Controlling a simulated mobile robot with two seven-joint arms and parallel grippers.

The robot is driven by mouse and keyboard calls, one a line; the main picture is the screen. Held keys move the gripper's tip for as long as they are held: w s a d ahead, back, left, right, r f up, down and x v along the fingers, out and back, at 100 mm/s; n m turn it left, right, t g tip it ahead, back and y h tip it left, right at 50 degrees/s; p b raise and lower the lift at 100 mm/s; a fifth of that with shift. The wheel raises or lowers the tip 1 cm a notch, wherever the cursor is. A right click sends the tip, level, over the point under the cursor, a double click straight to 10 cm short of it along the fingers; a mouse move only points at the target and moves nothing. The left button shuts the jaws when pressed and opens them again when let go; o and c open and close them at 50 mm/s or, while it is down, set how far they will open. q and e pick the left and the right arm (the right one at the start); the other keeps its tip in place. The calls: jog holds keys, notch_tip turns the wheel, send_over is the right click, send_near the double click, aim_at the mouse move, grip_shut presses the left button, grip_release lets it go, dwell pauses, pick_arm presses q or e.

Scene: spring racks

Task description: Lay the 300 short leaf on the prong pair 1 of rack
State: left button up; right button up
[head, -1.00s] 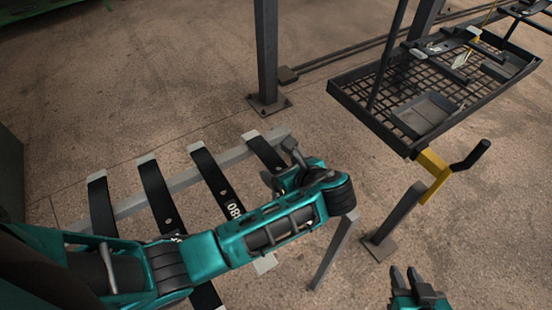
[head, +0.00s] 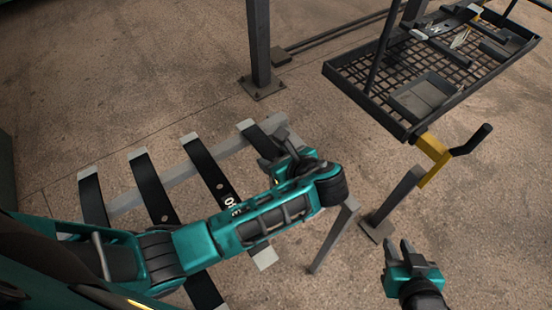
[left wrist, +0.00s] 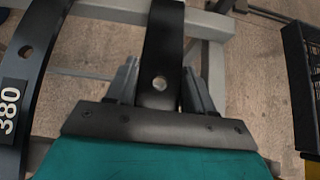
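My left gripper (head: 284,146) is at the rightmost dark leaf (head: 256,138), which has a pale tip and lies across a grey rail. In the left wrist view my fingers (left wrist: 160,88) sit close against both edges of this leaf (left wrist: 164,45), which has a round hole. No number shows on it, so I cannot tell if it is the 300 one. The neighbouring leaf (left wrist: 28,60) reads 380. My right gripper (head: 402,254) is empty, its fingers apart, at the lower right. I cannot make out which prong pair is 1.
Other dark leaves (head: 147,172) lie side by side on the grey rack rail (head: 125,201). A black mesh tray (head: 366,108) with small items and a yellow bracket (head: 433,152) stands at the upper right. A grey post (head: 258,45) rises behind the rack.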

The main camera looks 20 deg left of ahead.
pick_arm(q)
grip_shut()
jog(key=shift+r, duration=0.1)
jog(key=shift+w, duration=0.15)
dwell(0.3)
